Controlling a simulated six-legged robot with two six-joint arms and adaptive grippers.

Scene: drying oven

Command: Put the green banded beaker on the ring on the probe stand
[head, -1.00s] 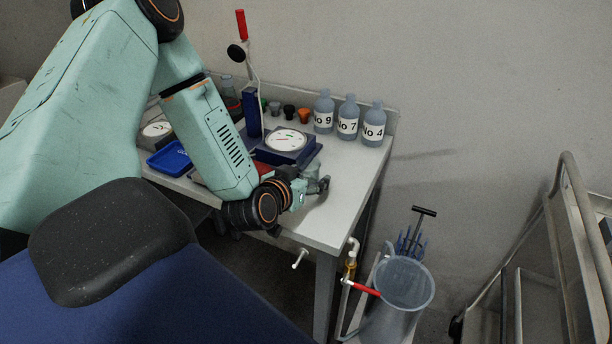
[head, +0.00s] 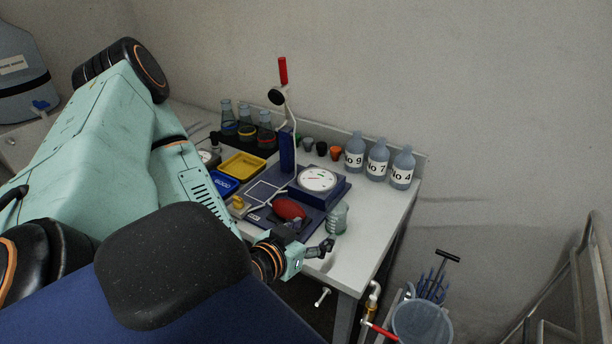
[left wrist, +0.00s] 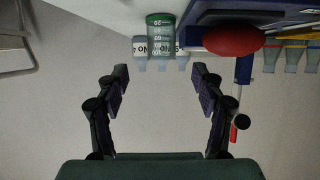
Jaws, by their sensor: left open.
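The green banded beaker (head: 337,219) stands on the table near its front right edge. It also shows upside down in the left wrist view (left wrist: 160,40), beyond the fingertips and centred between them. My left gripper (head: 323,249) is at the table's front edge, in front of the beaker and apart from it. Its two fingers are spread and empty in the left wrist view (left wrist: 160,78). The probe stand has a blue post (head: 287,152) with a red-handled probe (head: 283,72) above it. I cannot make out the ring clearly. My right gripper is not in view.
A dial instrument (head: 318,181) and a red bulb (head: 289,209) lie left of the beaker. Labelled bottles (head: 377,160) stand at the back right, banded flasks (head: 245,125) at the back left. A yellow tray (head: 242,165) is left of the post. The front right table top is clear.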

